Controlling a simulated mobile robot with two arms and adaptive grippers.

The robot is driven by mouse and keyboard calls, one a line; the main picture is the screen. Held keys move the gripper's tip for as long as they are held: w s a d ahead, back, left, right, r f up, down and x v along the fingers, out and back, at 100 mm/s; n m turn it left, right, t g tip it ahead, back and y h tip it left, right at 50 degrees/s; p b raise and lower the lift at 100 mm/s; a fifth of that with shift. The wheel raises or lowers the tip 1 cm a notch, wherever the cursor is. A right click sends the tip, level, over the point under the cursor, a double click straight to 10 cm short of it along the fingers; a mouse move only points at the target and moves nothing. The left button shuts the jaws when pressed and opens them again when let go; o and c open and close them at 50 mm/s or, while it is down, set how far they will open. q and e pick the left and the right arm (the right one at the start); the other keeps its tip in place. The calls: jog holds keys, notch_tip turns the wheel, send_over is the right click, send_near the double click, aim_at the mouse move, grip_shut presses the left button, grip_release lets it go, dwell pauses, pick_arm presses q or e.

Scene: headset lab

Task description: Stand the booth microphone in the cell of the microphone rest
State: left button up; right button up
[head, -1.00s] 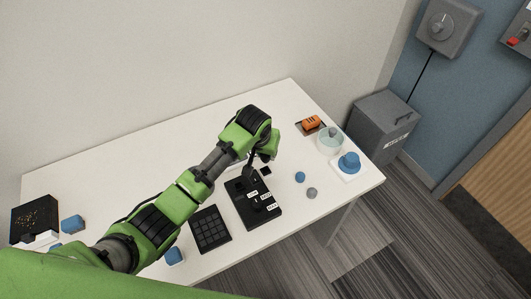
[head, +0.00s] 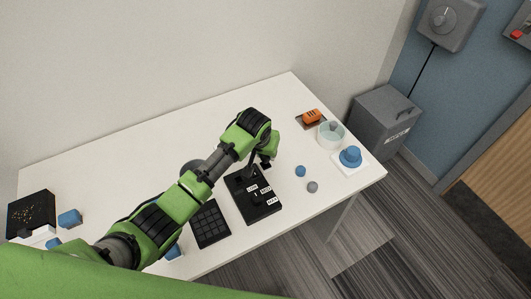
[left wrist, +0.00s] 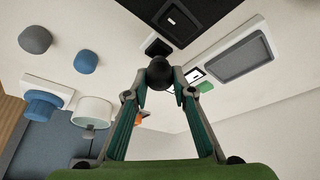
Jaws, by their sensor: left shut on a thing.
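My left gripper (head: 262,160) reaches over the middle of the table. In the left wrist view its fingertips (left wrist: 160,75) are closed on a dark, rounded thing (left wrist: 160,70), which looks like the head of the booth microphone. A black block with small white labels (head: 268,207) lies just in front of the gripper in the head view. It may be the microphone rest; its black top with a recess shows in the left wrist view (left wrist: 205,8). I cannot tell whether the microphone touches it. My right gripper is not in view.
A black keypad (head: 209,224) lies left of the block.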

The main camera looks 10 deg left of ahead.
pick_arm(q)
jog(key=shift+p, duration=0.45)
jog(key=shift+p, duration=0.5)
dwell(1.0)
jog(key=shift+f+b, duration=0.35)
jog(key=shift+f, duration=0.7)
dwell(0.3)
jog(key=o, duration=1.1)
jog(key=shift+r, duration=0.1)
jog(key=v, duration=1.2)
